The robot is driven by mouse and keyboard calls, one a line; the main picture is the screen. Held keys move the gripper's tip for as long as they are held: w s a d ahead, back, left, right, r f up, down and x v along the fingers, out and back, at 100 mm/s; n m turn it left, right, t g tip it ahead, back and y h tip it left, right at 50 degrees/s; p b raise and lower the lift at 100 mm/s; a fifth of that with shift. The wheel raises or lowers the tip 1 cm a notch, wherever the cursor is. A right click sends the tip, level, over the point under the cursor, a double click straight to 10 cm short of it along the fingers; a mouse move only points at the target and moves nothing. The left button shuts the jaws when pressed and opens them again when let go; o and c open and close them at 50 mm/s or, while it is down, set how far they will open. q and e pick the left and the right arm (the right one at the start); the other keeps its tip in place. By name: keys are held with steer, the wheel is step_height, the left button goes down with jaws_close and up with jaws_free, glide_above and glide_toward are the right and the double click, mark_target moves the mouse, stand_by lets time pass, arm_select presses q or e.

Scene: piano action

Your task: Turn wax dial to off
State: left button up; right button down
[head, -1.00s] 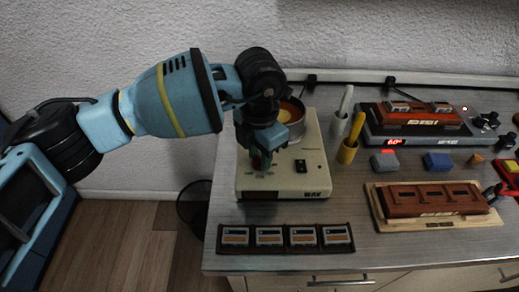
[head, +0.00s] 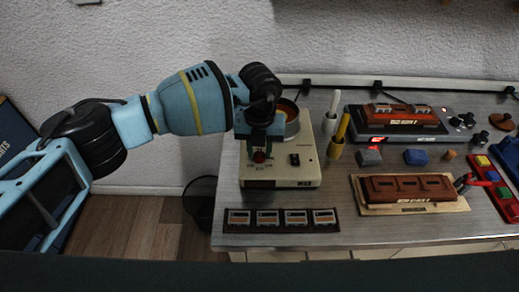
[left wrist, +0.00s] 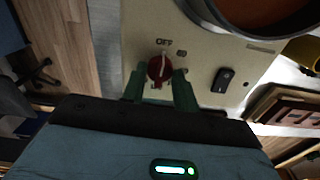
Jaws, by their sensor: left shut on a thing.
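The wax unit (head: 305,176) is a cream box marked WAX at the left end of the bench, with a round pot (head: 292,126) of orange-brown wax on top. Its red wax dial (left wrist: 159,68) is on the top face, also visible in the head view (head: 259,157). My left gripper (left wrist: 160,84) comes down over it, its green fingers on either side, shut on the dial. In the left wrist view the dial's pale pointer line points up towards the printed OFF. My right gripper is not in view.
A dark rocker switch (left wrist: 222,79) sits just right of the dial. A tray of several small cases (head: 282,220) lies in front of the unit. White and yellow handled tools (head: 341,130) stand to its right, with wooden-topped devices (head: 407,188) beyond.

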mark_target(259, 152)
arm_select(q)
steer(key=shift+r+n, duration=0.1)
steer(key=shift+n, duration=0.4)
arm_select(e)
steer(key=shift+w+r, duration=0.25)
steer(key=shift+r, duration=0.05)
arm_select(q)
steer(key=o, duration=1)
steer(key=shift+c, duration=0.2)
steer(key=shift+r, duration=3.85)
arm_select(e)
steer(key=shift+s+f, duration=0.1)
